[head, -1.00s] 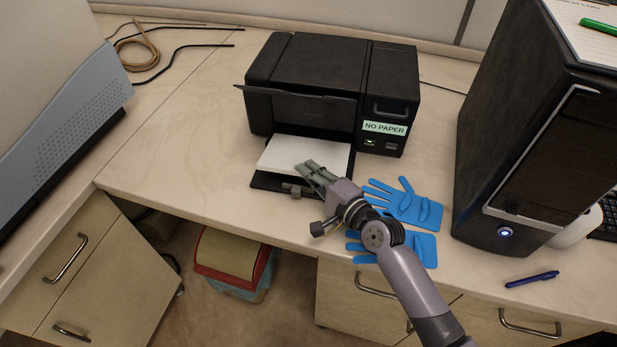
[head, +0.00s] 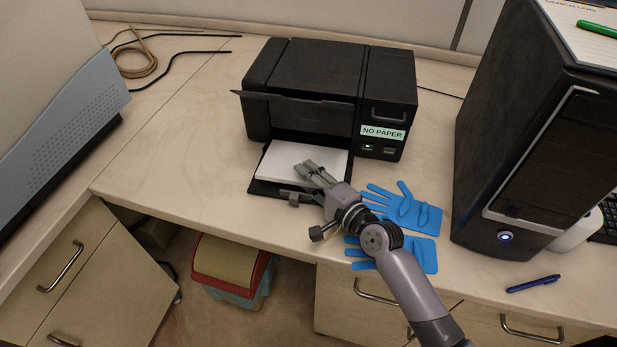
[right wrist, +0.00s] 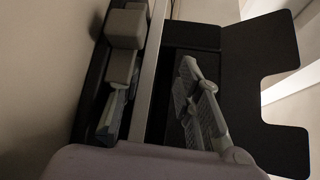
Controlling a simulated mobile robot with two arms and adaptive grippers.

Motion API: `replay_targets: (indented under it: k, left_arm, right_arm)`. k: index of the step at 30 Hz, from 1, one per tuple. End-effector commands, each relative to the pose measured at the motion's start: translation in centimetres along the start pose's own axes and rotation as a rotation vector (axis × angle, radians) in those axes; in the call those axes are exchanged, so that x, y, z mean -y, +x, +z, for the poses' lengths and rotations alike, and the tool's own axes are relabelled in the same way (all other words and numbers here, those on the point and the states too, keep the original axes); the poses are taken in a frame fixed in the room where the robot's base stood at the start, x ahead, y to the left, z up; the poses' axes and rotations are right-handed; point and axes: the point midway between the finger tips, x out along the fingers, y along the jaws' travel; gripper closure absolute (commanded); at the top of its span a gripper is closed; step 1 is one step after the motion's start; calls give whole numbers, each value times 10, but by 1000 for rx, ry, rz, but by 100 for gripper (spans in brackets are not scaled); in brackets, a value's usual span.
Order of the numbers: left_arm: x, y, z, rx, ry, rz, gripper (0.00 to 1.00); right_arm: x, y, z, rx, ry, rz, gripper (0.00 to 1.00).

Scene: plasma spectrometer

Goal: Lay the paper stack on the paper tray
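The white paper stack (head: 290,158) lies flat on the black paper tray (head: 262,188) at the front of the printer (head: 325,75). My right gripper (head: 291,181) is at the stack's front right, one finger over the paper and the other low by the tray's front edge. In the right wrist view the two fingers of the gripper (right wrist: 160,85) stand apart, with a thin pale edge between them. The dark tray (right wrist: 265,60) with its notch is behind the right finger. My left gripper is not in view.
Blue gloves (head: 415,213) lie right of my gripper, partly under my arm. A black computer tower (head: 520,130) stands at the right, with a blue pen (head: 533,284) in front. The printer's sign reads NO PAPER. The desk left of the tray is clear.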

Motion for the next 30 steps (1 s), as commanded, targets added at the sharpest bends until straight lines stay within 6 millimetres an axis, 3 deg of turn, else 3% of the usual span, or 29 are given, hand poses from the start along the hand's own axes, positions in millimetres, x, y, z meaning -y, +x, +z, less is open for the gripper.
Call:
replay_targets:
  k: [10,24,30]
  left_arm:
    - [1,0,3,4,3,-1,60]
    - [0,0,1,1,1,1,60]
    - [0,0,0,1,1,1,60]
  right_arm:
    - [-4,-11,2,3,4,8,66]
    - [-3,-102,0,3,2,7,66]
    - [-1,-118,0,1,2,3,66]
